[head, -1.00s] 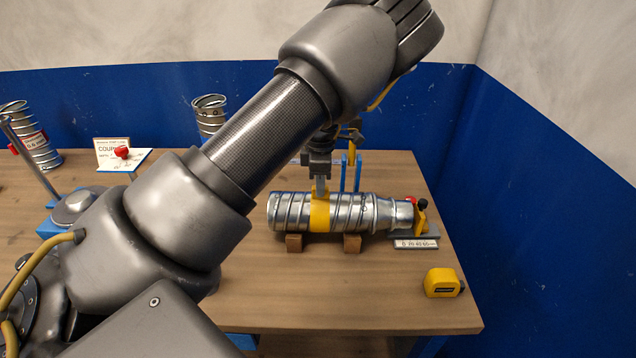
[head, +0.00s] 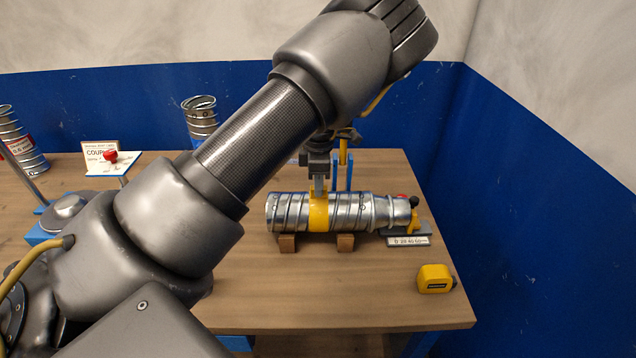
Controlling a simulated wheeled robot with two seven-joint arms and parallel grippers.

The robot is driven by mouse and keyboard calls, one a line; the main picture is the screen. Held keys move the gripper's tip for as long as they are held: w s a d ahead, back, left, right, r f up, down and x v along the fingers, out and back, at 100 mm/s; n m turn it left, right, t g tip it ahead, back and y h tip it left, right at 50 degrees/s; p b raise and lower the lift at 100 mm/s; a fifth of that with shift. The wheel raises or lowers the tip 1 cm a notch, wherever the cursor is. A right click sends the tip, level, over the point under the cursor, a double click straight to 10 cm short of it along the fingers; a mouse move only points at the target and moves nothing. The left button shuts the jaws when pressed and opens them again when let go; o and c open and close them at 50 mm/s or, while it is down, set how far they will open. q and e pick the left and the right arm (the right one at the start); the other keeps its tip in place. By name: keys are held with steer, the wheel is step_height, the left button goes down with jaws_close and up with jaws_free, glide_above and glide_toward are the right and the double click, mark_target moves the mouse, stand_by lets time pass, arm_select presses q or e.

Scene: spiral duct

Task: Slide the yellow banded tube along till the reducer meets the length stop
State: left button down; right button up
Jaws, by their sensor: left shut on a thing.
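The silver spiral tube (head: 290,212) lies on its side across two wooden blocks, with a yellow band (head: 318,215) around its middle. The narrower reducer (head: 390,212) forms its right end. The length stop, a yellow piece (head: 413,222) with a black knob, stands at the reducer's right end. The two look very close or touching; I cannot tell if a gap remains. My left gripper (head: 318,188) comes down from above and is shut on the tube at the yellow band; its fingertips are partly hidden. My right gripper is not in view.
A scale plate (head: 408,241) lies below the stop. A yellow tape measure (head: 435,279) sits at the front right. Blue uprights (head: 343,174) stand behind the tube. Other duct pieces (head: 199,118) and a sign (head: 101,157) are at the left.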

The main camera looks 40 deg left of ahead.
arm_select(q)
steer(key=c, duration=1.3)
jaws_free()
steer(key=shift+w+d, duration=0.1)
steer(key=shift+r, duration=0.4)
step_height(320, 180, up, 10)
steer(key=b, duration=0.2)
steer(key=shift+b, duration=0.35)
